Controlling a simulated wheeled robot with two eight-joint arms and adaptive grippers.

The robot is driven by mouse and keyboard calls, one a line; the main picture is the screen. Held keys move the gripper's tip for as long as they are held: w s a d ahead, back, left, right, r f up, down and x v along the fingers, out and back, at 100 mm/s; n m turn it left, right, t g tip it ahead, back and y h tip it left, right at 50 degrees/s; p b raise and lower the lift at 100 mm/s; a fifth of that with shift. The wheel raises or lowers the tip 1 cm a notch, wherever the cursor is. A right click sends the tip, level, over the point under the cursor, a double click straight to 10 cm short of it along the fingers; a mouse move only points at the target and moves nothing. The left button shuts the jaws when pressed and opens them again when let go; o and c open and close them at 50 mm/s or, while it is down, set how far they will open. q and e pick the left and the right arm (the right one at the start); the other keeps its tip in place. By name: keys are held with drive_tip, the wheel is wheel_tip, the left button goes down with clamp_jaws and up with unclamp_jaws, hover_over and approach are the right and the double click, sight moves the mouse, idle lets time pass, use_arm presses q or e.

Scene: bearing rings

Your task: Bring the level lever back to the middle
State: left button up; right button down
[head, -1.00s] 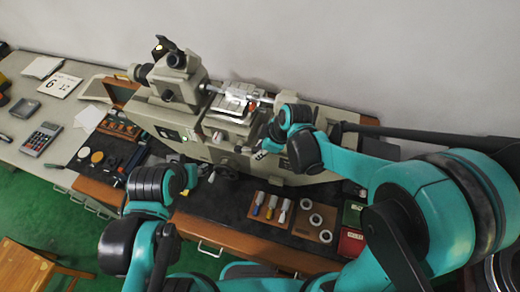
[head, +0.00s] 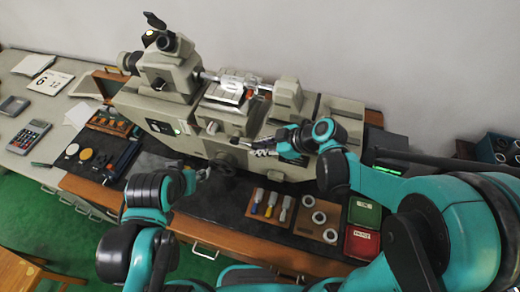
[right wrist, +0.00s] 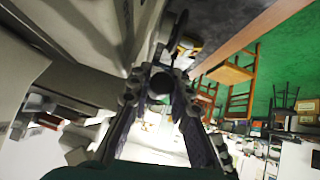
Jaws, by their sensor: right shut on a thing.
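The measuring machine (head: 200,117) stands on the bench, with a handwheel (head: 222,166) low on its front. My right gripper (head: 248,146) is at the machine's front, right of and above the handwheel. In the right wrist view, a dark round knob (right wrist: 160,84) sits between the fingers of the right gripper (right wrist: 162,76), which are shut on it. I take it for the level lever's knob; the lever's shaft and angle are hidden. My left gripper (head: 203,172) is left of the handwheel, small and partly hidden by its own arm.
A wooden board with several coloured-handled tools (head: 270,203) and a board with rings (head: 317,217) lie on the dark mat below the machine. A green box (head: 364,212) and a red box (head: 361,243) stand right of them. A calculator (head: 30,135) lies at left.

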drive_tip(key=c, duration=1.4)
unclamp_jaws()
drive_tip(key=shift+o, duration=0.2)
drive_tip(key=v, duration=0.8)
drive_tip(key=s+d+f+m+t+h+b, duration=0.3)
drive_tip(key=s+d+f+m+h+b, duration=0.5)
drive_tip(key=d+f+m+b, duration=0.3)
wheel_tip(320, 180, down, 3)
drive_tip(key=s+m+b, duration=0.1)
drive_tip(key=m+b, duration=0.1)
drive_tip(key=m, duration=0.2)
drive_tip(key=shift+d+r, duration=0.15)
drive_tip(key=shift+d, duration=0.25)
